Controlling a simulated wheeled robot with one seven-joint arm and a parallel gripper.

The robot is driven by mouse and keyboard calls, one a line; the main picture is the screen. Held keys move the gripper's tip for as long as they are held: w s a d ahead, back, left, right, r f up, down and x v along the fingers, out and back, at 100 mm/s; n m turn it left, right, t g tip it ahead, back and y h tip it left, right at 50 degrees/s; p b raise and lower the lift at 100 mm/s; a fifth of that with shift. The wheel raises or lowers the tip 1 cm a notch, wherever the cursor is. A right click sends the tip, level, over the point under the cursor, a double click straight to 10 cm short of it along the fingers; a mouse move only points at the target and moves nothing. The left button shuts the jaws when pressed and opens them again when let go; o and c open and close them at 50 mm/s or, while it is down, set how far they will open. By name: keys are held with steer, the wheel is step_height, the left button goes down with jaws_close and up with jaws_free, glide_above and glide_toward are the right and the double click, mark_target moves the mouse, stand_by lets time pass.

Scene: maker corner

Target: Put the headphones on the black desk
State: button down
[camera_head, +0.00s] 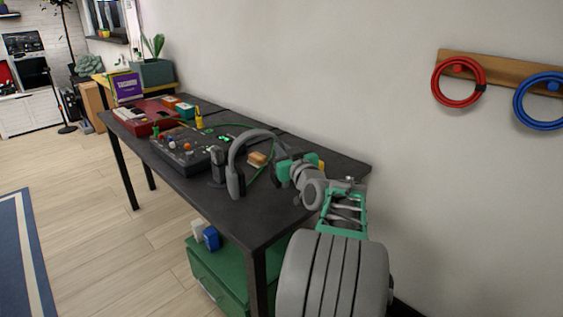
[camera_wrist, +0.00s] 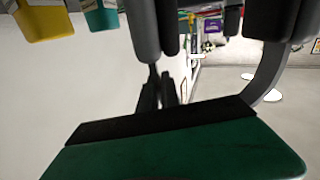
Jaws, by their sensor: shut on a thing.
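The grey headphones (camera_head: 234,170) stand upright over the near part of the black desk (camera_head: 262,209) in the head view. One ear cup hangs at the left and the band arches right to my gripper (camera_head: 283,168). My gripper is shut on the headphones' right side, and the grip itself is partly hidden. I cannot tell whether the lower ear cup touches the desk top. In the wrist view the curved band of the headphones (camera_wrist: 272,80) shows at the right, with dark parts close to the camera.
A black mixer (camera_head: 185,147), a red keyboard (camera_head: 140,116) and a small tan item (camera_head: 257,159) lie on the desk. A green cabinet (camera_head: 216,273) is below. A wall rack with a red cable coil (camera_head: 436,86) and a blue one is at right. The desk's front corner looks bare.

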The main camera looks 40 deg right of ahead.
step_height(320, 180, down, 3)
steer(key=shift+w+f+b, duration=0.1)
steer(key=shift+b, duration=0.25)
steer(key=shift+f, duration=0.25)
steer(key=c, duration=1.6)
jaws_free()
steer(key=shift+o, duration=0.2)
steer(key=shift+r, duration=0.15)
steer(key=shift+s, duration=0.2)
steer(key=v, duration=1.1)
steer(key=shift+s+a, duration=0.2)
steer(key=shift+s, duration=0.05)
